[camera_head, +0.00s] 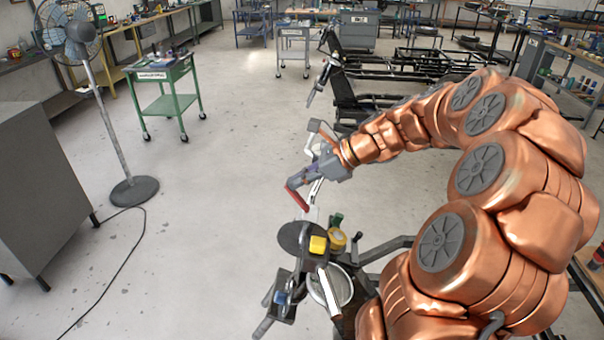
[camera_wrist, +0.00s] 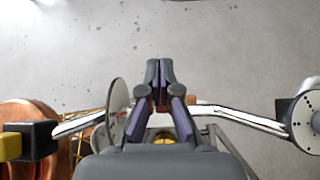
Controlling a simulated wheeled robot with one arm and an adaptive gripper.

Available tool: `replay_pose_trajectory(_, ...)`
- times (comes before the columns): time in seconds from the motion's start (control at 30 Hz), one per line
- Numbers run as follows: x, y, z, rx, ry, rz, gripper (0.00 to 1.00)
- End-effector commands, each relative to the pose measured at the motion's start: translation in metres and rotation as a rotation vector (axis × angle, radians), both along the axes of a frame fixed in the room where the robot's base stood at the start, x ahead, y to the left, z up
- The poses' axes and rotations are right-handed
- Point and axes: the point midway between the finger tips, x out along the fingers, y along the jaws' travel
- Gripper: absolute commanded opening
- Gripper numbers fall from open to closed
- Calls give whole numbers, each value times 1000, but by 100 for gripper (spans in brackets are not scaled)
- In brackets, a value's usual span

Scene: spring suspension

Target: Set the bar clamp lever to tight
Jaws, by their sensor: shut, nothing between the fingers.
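My gripper (camera_head: 298,180) is shut and empty, held above the fixture at the lower middle of the head view. It also shows in the wrist view (camera_wrist: 159,72), fingertips together. A red handle (camera_head: 297,197), which looks like the clamp lever, slants just below the fingertips in the head view. I cannot tell if they touch it. A dark reddish patch shows behind the fingers in the wrist view, mostly hidden. A pale metal bar (camera_wrist: 240,117) runs behind the fingers to a round dial plate (camera_wrist: 306,121). The lever's setting cannot be read.
The fixture carries a dark disc (camera_head: 296,237), a yellow block (camera_head: 318,244) and a yellow round part (camera_head: 337,239). A standing fan (camera_head: 134,190), a green cart (camera_head: 162,105) and a grey cabinet (camera_head: 45,180) stand left. The floor between is clear apart from a cable.

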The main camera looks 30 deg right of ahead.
Motion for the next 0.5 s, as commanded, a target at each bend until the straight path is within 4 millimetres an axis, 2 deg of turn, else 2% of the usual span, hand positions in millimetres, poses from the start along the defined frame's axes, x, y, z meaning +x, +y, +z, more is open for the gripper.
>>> replay_pose_trajectory(0.5, 1, 0, 15, 0, 0, -1, 0)
